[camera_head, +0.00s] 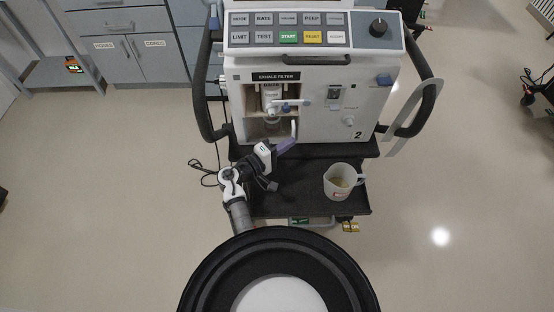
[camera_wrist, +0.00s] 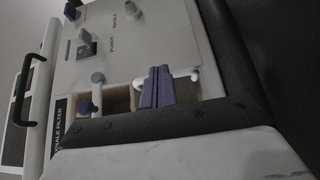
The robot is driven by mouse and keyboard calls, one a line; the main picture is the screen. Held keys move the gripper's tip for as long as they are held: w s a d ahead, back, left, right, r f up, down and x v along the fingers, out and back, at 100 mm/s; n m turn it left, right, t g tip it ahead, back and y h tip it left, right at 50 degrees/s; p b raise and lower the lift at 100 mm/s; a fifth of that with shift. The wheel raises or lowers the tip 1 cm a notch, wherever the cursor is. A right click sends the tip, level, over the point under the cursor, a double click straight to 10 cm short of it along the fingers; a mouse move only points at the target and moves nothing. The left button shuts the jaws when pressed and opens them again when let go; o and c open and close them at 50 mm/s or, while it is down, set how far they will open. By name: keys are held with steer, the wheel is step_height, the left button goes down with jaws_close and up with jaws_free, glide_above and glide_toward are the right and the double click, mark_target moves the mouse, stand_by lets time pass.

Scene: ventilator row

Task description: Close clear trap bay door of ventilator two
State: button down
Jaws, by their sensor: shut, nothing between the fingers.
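Ventilator two (camera_head: 318,115) stands ahead, marked 2, with a bay (camera_head: 252,128) under the EXHALE FILTER label. A white fitting with a blue end shows in the bay. A white curved handle (camera_head: 293,129) stands at the bay's lower right; it also shows in the wrist view (camera_wrist: 193,75). I cannot clearly make out the clear door pane or its angle. My gripper (camera_head: 287,145), with purple fingers, is shut and empty, just below the handle. In the wrist view the fingers (camera_wrist: 157,88) overlap part of the handle; I cannot tell whether they touch it.
A measuring jug (camera_head: 340,182) stands on the black shelf (camera_head: 285,203) at right. Black side handles (camera_head: 203,90) flank the ventilator. A translucent grey strip (camera_head: 408,120) stands by the right one. Grey cabinets (camera_head: 140,55) stand back left.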

steer(key=shift+w+d+r, duration=0.1)
steer(key=shift+w+r, duration=0.05)
steer(key=shift+b+v, duration=1.6)
steer(key=shift+v, duration=5.5)
